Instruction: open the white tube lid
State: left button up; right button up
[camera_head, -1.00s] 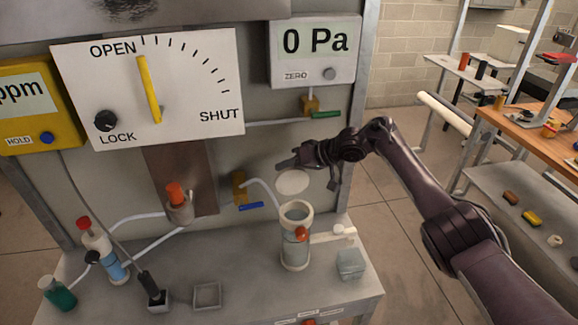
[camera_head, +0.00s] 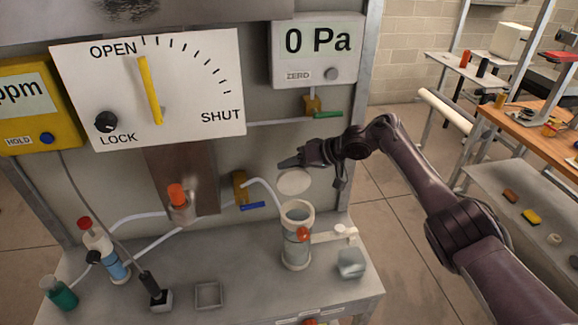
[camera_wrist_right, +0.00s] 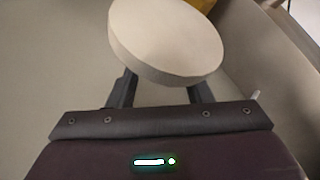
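The white tube (camera_head: 297,246) stands upright on the grey bench, with an orange-red knob on its front. Its round top opening shows uncovered. The white round lid (camera_head: 294,182) is raised above the back of the tube's rim; any hinge is too small to make out. In the right wrist view the lid (camera_wrist_right: 166,42) appears as a thick pale disc covering the fingertips. My right gripper (camera_head: 288,163) is just above the lid in the head view. Its two fingers (camera_wrist_right: 163,88) are spread apart in the wrist view; contact with the lid cannot be told. My left gripper is out of view.
A grey panel with a dial (camera_head: 170,88) and a pressure display (camera_head: 318,50) rises behind the tube. A white side piece (camera_head: 335,236) and a translucent block (camera_head: 351,263) are right of the tube. A small square tray (camera_head: 208,307) lies to the left.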

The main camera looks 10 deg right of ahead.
jog(key=d+r+p, duration=0.2)
jog(key=d+r, duration=0.3)
jog(key=shift+s+d+r, duration=0.15)
jog(key=shift+d, duration=0.1)
dwell(0.4)
jog(key=shift+p, duration=0.3)
jog(key=b+v, duration=0.2)
jog(key=v, duration=0.5)
jog(key=shift+d+r+b, duration=0.2)
jog(key=shift+d+b, duration=0.1)
